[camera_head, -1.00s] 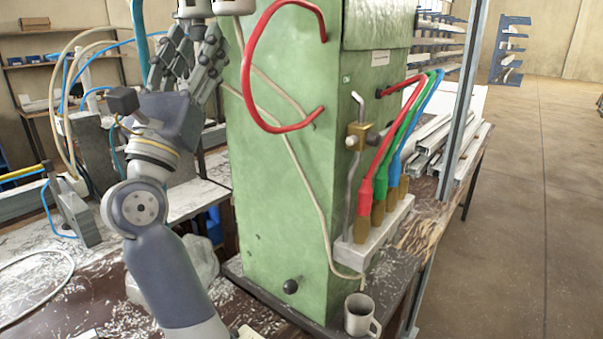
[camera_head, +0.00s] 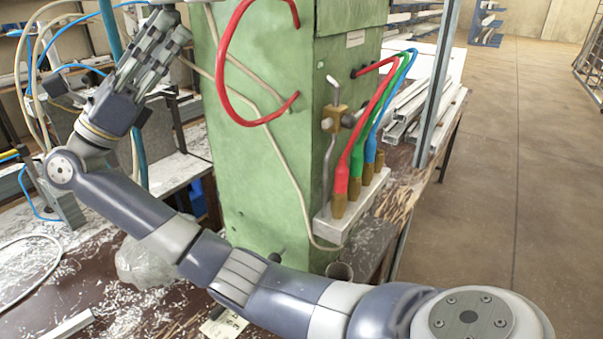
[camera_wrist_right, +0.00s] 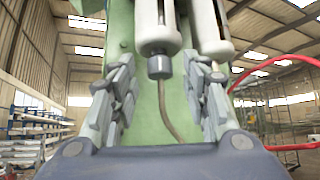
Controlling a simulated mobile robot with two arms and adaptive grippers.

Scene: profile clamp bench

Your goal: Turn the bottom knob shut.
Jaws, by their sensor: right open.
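In the right wrist view, a white bowl (camera_wrist_right: 158,28) hangs with a dark ribbed knob (camera_wrist_right: 159,67) at its lower end. The knob appears between the fingertips of my right gripper (camera_wrist_right: 158,75), with a gap on each side; I see no contact. In the head view my right gripper (camera_head: 166,32) is open, pointing up beside the green cabinet (camera_head: 255,170); the bowls are almost wholly cut off by the top edge. My left gripper is out of view.
A red hose (camera_head: 222,75) loops from the cabinet's left face. A small dark knob (camera_head: 278,257) sits low on the cabinet, just behind my arm. A cup (camera_head: 340,270) is partly hidden by my arm. A clear bag (camera_head: 150,262) and shavings lie on the bench at left.

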